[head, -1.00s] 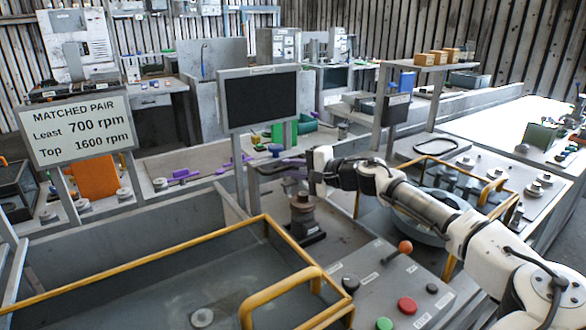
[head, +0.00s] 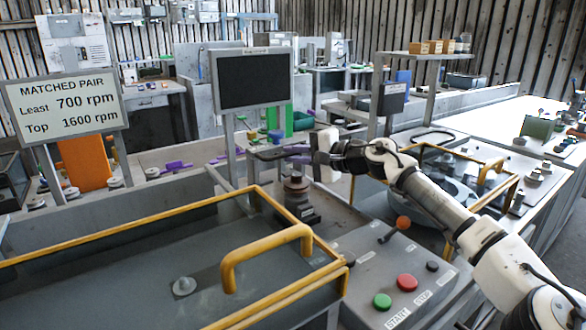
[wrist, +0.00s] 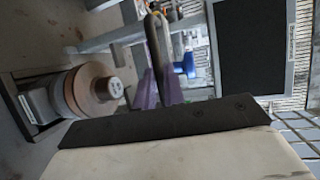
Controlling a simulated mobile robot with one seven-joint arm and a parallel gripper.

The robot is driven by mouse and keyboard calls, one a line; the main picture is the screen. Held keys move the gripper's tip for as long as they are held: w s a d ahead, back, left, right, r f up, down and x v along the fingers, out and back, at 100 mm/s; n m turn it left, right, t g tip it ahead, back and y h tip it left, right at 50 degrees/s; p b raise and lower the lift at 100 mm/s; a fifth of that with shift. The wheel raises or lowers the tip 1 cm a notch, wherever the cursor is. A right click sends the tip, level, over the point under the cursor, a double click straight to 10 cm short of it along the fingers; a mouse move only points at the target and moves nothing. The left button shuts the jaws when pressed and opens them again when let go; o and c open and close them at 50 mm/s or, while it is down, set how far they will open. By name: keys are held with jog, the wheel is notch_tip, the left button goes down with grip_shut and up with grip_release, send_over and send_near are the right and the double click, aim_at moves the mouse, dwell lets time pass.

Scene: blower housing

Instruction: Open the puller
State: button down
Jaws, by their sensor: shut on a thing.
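My gripper (head: 312,153) is above and slightly right of a brown round hub (head: 296,188) on a dark block. It is shut on a dark, slim tool (head: 268,153), which seems to be the puller. The tool sticks out to the left above the hub, apart from it. In the wrist view, the tool (wrist: 160,45) runs upward between purple pieces, and the hub (wrist: 92,90) is at left. The tool's far end is small and partly hidden, so its opening is unclear.
A monitor (head: 252,79) on a post stands behind the tool. A yellow-framed cover (head: 180,215) fills the front left.

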jog(key=s+d+b, duration=0.4)
jog(key=s+b, duration=0.2)
jog(key=s, duration=0.1)
jog(key=shift+s+d+f, duration=0.15)
jog(key=shift+s+d, duration=0.15)
jog(key=shift+d, duration=0.05)
jog(key=c, duration=1.5)
grip_release()
jog(key=shift+d, duration=0.2)
jog(key=shift+s, duration=0.1)
jog(key=b+v, duration=0.1)
jog(key=v, duration=1.3)
